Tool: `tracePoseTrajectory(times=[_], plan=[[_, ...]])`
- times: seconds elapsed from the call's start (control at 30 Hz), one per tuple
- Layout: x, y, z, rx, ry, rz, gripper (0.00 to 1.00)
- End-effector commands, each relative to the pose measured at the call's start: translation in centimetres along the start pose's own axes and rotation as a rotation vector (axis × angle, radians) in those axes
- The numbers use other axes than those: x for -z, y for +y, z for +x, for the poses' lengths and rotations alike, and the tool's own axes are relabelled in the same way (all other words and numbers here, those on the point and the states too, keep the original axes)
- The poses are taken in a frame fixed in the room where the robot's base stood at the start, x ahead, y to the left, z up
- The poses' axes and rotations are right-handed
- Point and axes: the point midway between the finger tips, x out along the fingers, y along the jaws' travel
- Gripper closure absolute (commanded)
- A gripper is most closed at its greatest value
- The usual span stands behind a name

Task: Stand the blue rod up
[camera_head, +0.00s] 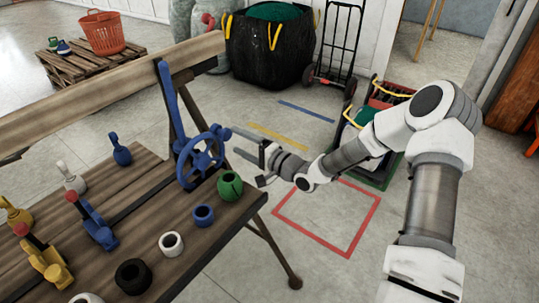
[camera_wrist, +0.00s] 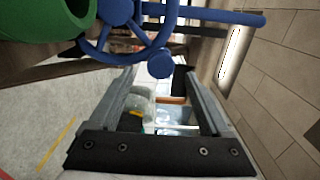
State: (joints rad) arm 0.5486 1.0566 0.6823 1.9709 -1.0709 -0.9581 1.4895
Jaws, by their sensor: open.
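The blue rod (camera_head: 171,98) rises from beside a blue spoked handwheel (camera_head: 201,156) at the bench's end, leaning slightly to the left at its top. In the wrist view the rod (camera_wrist: 228,17) lies across the top right, beyond my fingers. The handwheel (camera_wrist: 120,12) shows at the top there, with a round blue knob (camera_wrist: 159,63) lined up between my fingertips. My gripper (camera_head: 235,142) is open and empty, just right of the wheel; its fingers also show in the wrist view (camera_wrist: 156,72). I cannot tell whether they touch the knob.
The wooden bench (camera_head: 140,196) carries a green pot-like piece (camera_head: 230,185), a blue ring (camera_head: 203,215), a white ring (camera_head: 171,244), a black ring (camera_head: 133,276) and several levers. A wooden beam (camera_head: 120,88) runs behind. Open floor with a red outline (camera_head: 348,254) lies right.

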Motion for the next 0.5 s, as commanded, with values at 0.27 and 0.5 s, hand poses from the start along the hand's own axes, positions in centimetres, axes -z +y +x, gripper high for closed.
tracePoseTrajectory(times=[0.27,0.5], plan=[[0.2,-0.1,-7.2,-0.002,0.005,0.001,0.19],[0.1,-0.1,-11.9,0.000,0.005,0.001,0.19]])
